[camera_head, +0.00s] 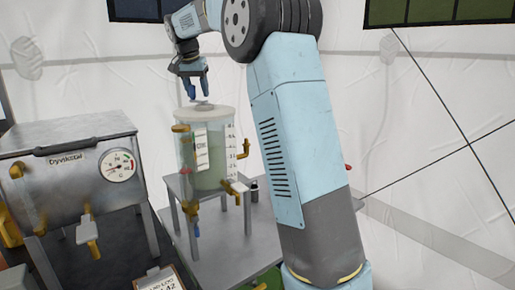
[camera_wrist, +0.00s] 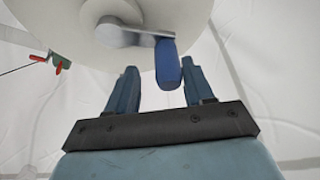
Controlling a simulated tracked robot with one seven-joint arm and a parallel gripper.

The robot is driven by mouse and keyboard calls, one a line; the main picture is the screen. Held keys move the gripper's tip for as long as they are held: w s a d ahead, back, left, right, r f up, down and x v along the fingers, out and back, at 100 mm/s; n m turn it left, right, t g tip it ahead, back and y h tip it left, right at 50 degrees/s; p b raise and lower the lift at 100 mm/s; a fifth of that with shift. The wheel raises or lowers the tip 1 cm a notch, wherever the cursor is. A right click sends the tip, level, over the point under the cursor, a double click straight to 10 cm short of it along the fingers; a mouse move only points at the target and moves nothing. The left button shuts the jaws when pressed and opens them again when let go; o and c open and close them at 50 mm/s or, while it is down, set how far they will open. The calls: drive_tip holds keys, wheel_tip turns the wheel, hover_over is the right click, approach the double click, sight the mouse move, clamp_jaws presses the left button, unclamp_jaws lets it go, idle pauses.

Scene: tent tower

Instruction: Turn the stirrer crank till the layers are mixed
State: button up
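A clear cylindrical tank (camera_head: 212,155) with greenish content stands on a small metal stand in the head view. The stirrer crank sits on its pale lid: in the wrist view I see its grey arm (camera_wrist: 130,38) and blue handle (camera_wrist: 168,65) below the white lid (camera_wrist: 75,28). My gripper (camera_head: 196,94) is just above the lid in the head view. In the wrist view my gripper (camera_wrist: 157,85) is open, its two blue fingers apart. The handle shows between the fingertips, nearer the right finger; I cannot tell if it touches. Layers inside the tank are not clearly distinguishable.
Brass taps (camera_head: 238,187) stick out from the tank's side. A metal box with a dial gauge (camera_head: 118,165) stands at the left. A clipboard (camera_head: 160,279) lies at the lower left. White tent walls surround the place; a red-handled green fitting (camera_wrist: 60,60) shows in the wrist view.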

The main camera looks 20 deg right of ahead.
drive_tip(key=d+m, duration=0.1)
drive_tip(key=m+h, duration=0.1)
drive_tip(key=m, duration=0.1)
drive_tip(key=shift+d+m+g, duration=0.3)
drive_tip(key=shift+d+g, duration=0.05)
drive_tip(key=shift+g, duration=0.05)
drive_tip(key=v, duration=1.4)
drive_tip(key=s+d+f+n+t+y, duration=0.1)
drive_tip(key=s+d+f+n, duration=0.2)
drive_tip(key=s, duration=0.7)
drive_tip(key=s+d+f+n+y, duration=0.1)
drive_tip(key=s+d+f+n, duration=0.15)
drive_tip(key=s, duration=0.65)
drive_tip(key=s+f+n+t+y, duration=0.1)
drive_tip(key=s+f+n, duration=0.3)
drive_tip(key=s+f, duration=1.1)
drive_tip(key=shift+s+d+f, duration=0.2)
drive_tip(key=shift+s+d, duration=0.05)
drive_tip(key=shift+s, duration=1.8)
drive_tip(key=shift+w+r, duration=0.1)
